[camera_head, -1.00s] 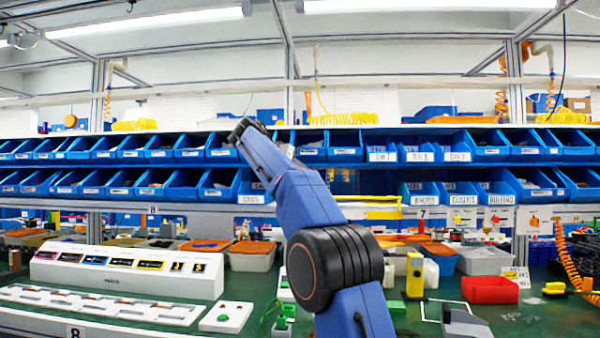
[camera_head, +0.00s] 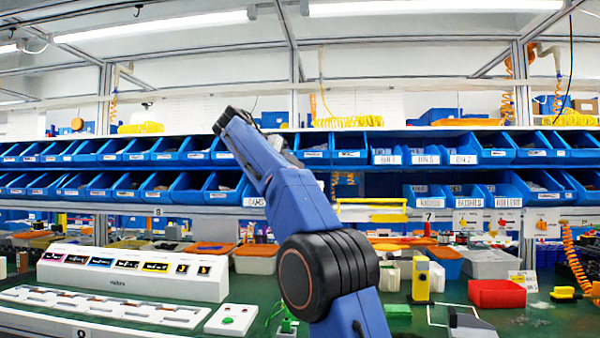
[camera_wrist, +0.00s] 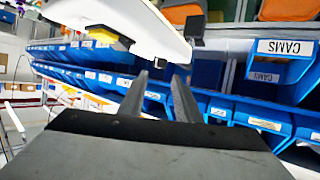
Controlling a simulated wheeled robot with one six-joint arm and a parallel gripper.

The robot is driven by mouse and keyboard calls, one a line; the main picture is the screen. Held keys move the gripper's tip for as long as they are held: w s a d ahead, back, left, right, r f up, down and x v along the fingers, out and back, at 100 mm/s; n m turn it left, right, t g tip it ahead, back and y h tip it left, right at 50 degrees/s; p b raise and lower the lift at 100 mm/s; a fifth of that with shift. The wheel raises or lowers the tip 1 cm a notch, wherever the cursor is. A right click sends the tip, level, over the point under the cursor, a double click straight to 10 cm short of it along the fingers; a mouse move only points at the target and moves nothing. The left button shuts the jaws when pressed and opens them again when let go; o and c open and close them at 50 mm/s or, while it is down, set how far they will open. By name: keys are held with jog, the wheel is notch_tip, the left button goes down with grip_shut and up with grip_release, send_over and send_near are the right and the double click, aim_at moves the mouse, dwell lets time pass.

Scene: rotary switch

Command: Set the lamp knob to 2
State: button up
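My gripper (camera_head: 228,118) is raised at the end of my blue arm, in front of the blue bin racks in the head view. In the wrist view my gripper (camera_wrist: 161,76) shows two dark fingers with a gap between them; nothing is held. I cannot make out a lamp knob or its numbers. A long white console (camera_head: 130,284) with several coloured panels stands at the left of the bench. A white box (camera_head: 231,319) with a red and a green button is in front of it. In the wrist view a white body (camera_wrist: 135,30) with dark protruding parts lies beyond the fingertips; I cannot tell what it is.
Two rows of blue bins (camera_head: 390,157) span the shelf above the green bench. A red bin (camera_head: 497,294), a yellow block (camera_head: 420,279) and an orange-lidded box (camera_head: 256,259) stand on the bench. A bin labelled CAMS (camera_wrist: 281,69) is at the wrist view's right.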

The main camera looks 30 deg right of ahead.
jog(key=v, duration=0.9)
jog(key=shift+s+a, duration=0.15)
jog(key=shift+a, duration=0.2)
jog(key=shift+r, duration=0.1)
